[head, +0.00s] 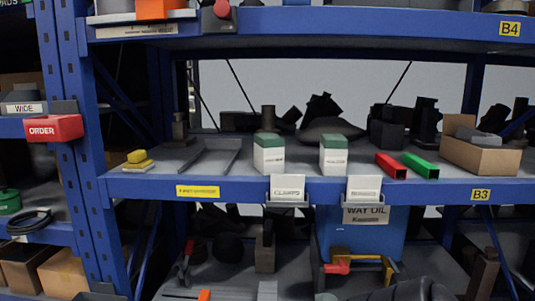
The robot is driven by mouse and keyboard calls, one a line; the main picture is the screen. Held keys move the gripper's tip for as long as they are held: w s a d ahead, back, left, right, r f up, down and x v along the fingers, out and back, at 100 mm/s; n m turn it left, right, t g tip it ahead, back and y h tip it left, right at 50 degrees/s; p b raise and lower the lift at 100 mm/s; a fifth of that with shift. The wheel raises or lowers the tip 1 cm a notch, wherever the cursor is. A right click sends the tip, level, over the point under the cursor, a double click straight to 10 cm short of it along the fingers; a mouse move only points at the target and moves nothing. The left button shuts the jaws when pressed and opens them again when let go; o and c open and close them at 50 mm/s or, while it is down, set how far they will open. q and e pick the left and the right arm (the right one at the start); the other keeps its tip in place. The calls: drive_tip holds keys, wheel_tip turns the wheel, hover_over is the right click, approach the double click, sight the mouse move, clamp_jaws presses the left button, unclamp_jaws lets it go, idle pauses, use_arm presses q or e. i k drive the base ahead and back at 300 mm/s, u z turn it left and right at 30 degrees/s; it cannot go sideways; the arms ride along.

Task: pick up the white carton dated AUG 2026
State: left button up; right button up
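Two white cartons with green tops stand upright on the middle shelf (235,187). The left carton (268,158) and the right carton (334,159) are apart, with a gap between them. Each has small print on its front, too small to read, so I cannot tell which is dated AUG 2026. A white card (287,189) hangs on the shelf edge below the left carton, and another card (363,188) below and right of the right carton. Neither of my grippers can be made out in the head view.
Right of the cartons lie a red bar (390,166), a green bar (421,165) and an open cardboard box (482,157). To the left are an empty grey tray (207,157) and yellow blocks (138,160). Dark parts stand behind. The upper shelf (300,22) overhangs.

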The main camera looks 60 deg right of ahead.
sight(333, 152)
drive_tip(key=u, duration=0.05)
drive_tip(key=i, duration=1.05)
drive_tip(key=z, duration=2.6)
